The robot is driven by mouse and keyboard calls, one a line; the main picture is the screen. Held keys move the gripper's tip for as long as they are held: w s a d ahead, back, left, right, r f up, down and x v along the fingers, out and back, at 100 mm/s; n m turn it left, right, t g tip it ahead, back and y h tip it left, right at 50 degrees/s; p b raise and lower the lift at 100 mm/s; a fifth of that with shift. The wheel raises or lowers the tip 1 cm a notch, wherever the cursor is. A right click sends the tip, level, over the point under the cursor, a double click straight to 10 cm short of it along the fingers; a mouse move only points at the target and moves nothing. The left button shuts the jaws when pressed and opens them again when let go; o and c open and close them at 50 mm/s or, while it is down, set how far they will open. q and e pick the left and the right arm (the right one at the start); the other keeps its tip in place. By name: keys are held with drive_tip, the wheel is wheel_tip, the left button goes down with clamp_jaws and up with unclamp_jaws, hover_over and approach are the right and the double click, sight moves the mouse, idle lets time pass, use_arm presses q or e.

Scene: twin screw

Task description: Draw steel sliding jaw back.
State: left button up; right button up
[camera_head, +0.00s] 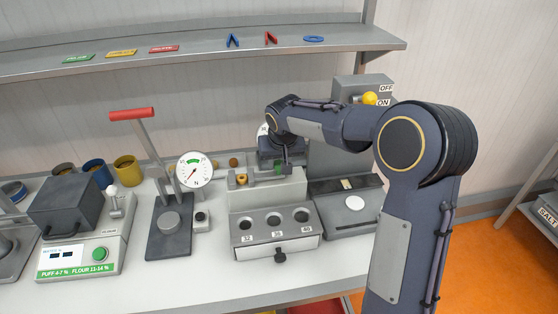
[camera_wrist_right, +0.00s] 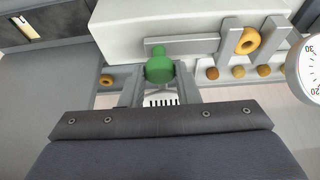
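The steel sliding jaw (camera_wrist_right: 231,40) is a grey upright plate on a flat steel bar, beside an orange ring (camera_wrist_right: 248,41). A second grey upright (camera_wrist_right: 272,42) stands on the ring's other side. In the head view the ring (camera_head: 241,179) sits on the light-grey block. A green knob (camera_wrist_right: 159,68) is at the bar's other end. My right gripper (camera_wrist_right: 160,78) has its fingers on either side of the green knob; I cannot tell whether they press on it. In the head view my right gripper (camera_head: 283,165) is over the block, partly hidden by its wrist. My left gripper is not in view.
A dial gauge (camera_head: 195,170) on a press stands at left. A drawer unit with holes (camera_head: 276,229) is in front, and a grey machine with a yellow knob (camera_head: 369,98) is at right. The table front (camera_head: 190,290) is clear.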

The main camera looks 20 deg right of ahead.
clamp_jaws()
drive_tip(key=shift+s+d, duration=0.15)
drive_tip(key=shift+d, duration=0.5)
drive_tip(key=shift+s+d, duration=0.15)
drive_tip(key=shift+d, duration=0.5)
drive_tip(key=o, duration=0.8)
unclamp_jaws()
drive_tip(key=shift+d, duration=0.1)
